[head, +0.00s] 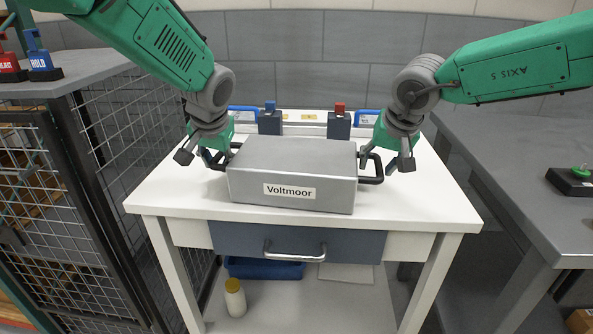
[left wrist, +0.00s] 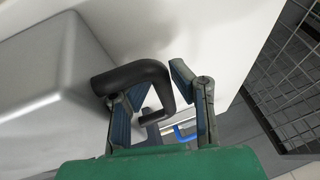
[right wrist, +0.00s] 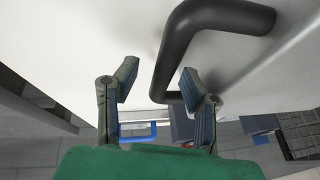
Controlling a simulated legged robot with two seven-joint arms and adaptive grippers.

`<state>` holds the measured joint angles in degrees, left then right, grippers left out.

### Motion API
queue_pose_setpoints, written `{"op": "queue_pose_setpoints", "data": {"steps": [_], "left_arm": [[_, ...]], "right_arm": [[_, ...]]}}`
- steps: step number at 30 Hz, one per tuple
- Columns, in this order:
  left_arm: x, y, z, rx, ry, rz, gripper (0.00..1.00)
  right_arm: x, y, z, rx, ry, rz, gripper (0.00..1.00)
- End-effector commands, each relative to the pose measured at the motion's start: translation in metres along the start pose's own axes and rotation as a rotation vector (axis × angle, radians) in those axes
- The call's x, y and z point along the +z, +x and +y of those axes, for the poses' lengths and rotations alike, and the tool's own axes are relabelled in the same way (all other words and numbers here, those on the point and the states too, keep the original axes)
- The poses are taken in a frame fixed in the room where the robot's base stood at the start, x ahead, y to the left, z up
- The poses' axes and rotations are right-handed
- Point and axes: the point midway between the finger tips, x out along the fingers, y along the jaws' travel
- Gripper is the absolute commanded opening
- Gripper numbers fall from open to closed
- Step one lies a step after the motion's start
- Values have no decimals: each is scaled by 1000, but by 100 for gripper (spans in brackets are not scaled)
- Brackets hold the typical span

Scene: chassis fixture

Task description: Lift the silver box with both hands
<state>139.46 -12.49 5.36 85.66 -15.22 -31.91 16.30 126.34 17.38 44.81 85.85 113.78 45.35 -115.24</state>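The silver box (head: 297,165), labelled Voltmoor, rests flat on the white table (head: 410,200). It has a black handle at each end. My left gripper (head: 200,158) is at the box's left handle (left wrist: 130,80). In the left wrist view, its fingers (left wrist: 150,85) are apart, with part of the handle between them and no visible grip. My right gripper (head: 386,161) is at the right handle (head: 372,172). In the right wrist view, its fingers (right wrist: 158,85) are apart, with the handle (right wrist: 175,55) near the right-hand finger. Contact there is unclear.
A wire cage (head: 90,170) stands left and a grey bench (head: 500,170) right. The table has a drawer (head: 296,243) in front.

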Motion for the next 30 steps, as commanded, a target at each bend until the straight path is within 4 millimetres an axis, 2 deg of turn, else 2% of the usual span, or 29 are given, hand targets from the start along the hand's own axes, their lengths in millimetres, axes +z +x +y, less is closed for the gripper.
{"op": "queue_pose_setpoints", "data": {"steps": [4, 6, 7, 8, 22, 30], "left_arm": [[0, 0, 0, 0, 0, 0, 19], [0, 0, 0, 0, 0, 0, 0], [0, 0, 0, 0, 0, 0, 0], [0, 0, 0, 0, 0, 0, 0], [-2, -3, -1, 0, 0, 3, 0], [-8, -19, -4, -1, 0, 4, 0]], "right_arm": [[0, 0, 0, 0, 0, 0, 38], [0, 0, 0, 0, 0, 0, 13], [0, 0, 0, 0, 0, 0, 2], [0, 0, 0, 0, 0, 0, 0], [-2, -4, -1, -3, 1, 3, 0], [-8, -20, -4, -3, 1, 5, 0]]}}
